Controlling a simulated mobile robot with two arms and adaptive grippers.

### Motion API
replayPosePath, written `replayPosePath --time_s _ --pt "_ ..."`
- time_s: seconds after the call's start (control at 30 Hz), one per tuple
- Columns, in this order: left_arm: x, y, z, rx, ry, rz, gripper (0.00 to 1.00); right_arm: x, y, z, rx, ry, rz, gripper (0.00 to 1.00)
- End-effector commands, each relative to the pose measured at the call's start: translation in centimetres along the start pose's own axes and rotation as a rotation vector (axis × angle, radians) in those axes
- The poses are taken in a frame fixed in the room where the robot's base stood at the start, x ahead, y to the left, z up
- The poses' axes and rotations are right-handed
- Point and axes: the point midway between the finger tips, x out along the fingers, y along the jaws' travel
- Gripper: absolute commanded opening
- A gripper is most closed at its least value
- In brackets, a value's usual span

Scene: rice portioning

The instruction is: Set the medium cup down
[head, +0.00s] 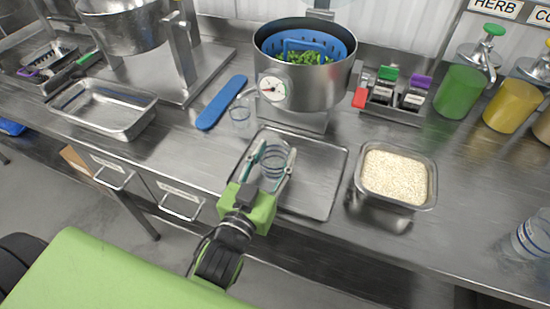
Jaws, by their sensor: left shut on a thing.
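The medium cup (273,168) is clear with dark rings. It appears upright between the fingers of my left gripper (272,152), which is shut on it. The cup and gripper are over the left part of a flat metal tray (322,178). I cannot tell whether the cup's base touches the tray, because the gripper's body covers the near side. My right gripper is not in view.
A smaller clear cup (240,116) stands behind and left, near a blue strip (221,102). A rice pan (428,196) is right of the tray. Ringed cups (534,237) stand far right.

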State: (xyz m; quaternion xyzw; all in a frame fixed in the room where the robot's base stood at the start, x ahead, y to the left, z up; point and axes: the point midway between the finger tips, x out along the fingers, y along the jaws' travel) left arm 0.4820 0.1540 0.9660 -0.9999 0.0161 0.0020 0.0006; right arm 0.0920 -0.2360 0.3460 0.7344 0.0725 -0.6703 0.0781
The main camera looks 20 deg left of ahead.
Motion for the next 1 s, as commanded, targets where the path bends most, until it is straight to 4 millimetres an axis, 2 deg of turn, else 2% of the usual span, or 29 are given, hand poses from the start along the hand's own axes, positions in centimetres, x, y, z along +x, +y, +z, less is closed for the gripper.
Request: replayPosePath --time_s 0.17,0.4,0.43,0.47,0.5,0.87,1.0 --pt "-0.1 0.0 -0.1 0.0 0.001 0.0 0.22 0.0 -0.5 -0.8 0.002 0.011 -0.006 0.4" --pt "-0.1 0.0 0.4 0.0 0.0 0.0 0.22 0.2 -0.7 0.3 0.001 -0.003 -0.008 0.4" --pt "-0.1 0.0 0.3 0.0 0.0 0.0 0.48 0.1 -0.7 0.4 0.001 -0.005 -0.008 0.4" --pt "-0.1 0.0 0.3 0.0 0.0 0.0 0.56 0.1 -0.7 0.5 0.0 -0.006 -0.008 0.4" --pt "-0.1 0.0 0.3 0.0 0.0 0.0 0.57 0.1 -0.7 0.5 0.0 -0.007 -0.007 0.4" --pt "0.0 0.0 -0.1 0.0 0.001 0.0 0.57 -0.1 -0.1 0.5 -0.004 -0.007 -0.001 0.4" --pt "-1.2 0.1 0.2 -0.001 -0.003 0.0 0.57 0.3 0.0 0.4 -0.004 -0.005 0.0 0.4"
